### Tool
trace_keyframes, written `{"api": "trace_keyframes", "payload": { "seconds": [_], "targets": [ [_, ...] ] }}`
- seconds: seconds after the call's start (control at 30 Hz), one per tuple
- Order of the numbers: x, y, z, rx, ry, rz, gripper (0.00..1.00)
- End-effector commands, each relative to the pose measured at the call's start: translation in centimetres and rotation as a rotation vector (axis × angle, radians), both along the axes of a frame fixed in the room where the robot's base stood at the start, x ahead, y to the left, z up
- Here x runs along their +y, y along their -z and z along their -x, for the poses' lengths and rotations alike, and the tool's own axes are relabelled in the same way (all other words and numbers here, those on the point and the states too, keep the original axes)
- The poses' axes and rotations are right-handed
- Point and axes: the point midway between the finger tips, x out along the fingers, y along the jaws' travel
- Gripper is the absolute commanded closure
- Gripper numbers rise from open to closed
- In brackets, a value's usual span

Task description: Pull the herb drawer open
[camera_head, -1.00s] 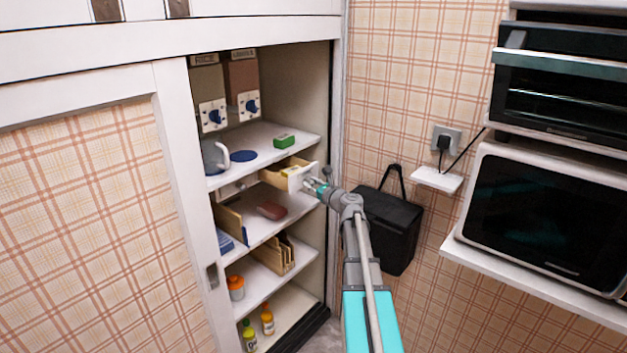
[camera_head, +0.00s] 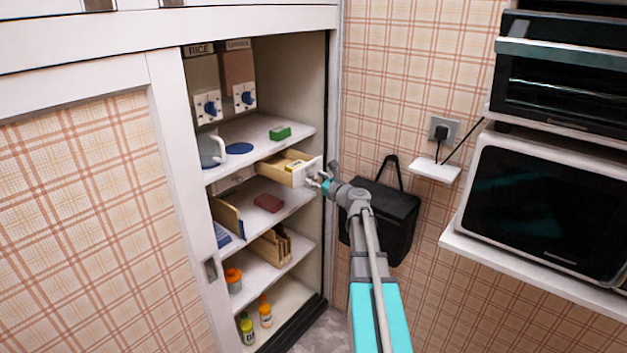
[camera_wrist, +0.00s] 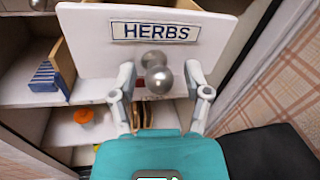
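The herb drawer (camera_head: 307,174) has a white front and pale wooden sides. It stands pulled out from its shelf in the cupboard, with small yellowish items visible inside. Its front fills the upper wrist view and carries a label reading HERBS (camera_wrist: 155,31). A round silver knob (camera_wrist: 159,79) sticks out below the label. My gripper (camera_wrist: 159,72) is at the drawer front, with one finger on each side of the knob. Visible gaps separate the fingers from the knob. In the head view my gripper (camera_head: 316,182) is small, and its fingertips are hard to make out.
A green box (camera_head: 280,133), a blue disc (camera_head: 239,148) and a grey mug (camera_head: 212,149) stand on the shelf above. A reddish-brown block (camera_head: 269,202) lies on the shelf below. A black bag (camera_head: 384,222) hangs right of the cupboard. A microwave (camera_head: 545,208) is farther right.

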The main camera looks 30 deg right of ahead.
Motion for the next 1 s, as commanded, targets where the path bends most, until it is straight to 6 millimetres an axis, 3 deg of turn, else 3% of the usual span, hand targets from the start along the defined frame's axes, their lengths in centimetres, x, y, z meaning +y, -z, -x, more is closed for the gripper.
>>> {"api": "trace_keyframes", "payload": {
  "seconds": [0.57,1.0],
  "targets": [
    [0.0,0.0,1.0,0.0,-0.002,0.0,0.31],
    [-1.1,0.0,7.1,0.0,-0.001,0.0,0.31]
  ]
}}
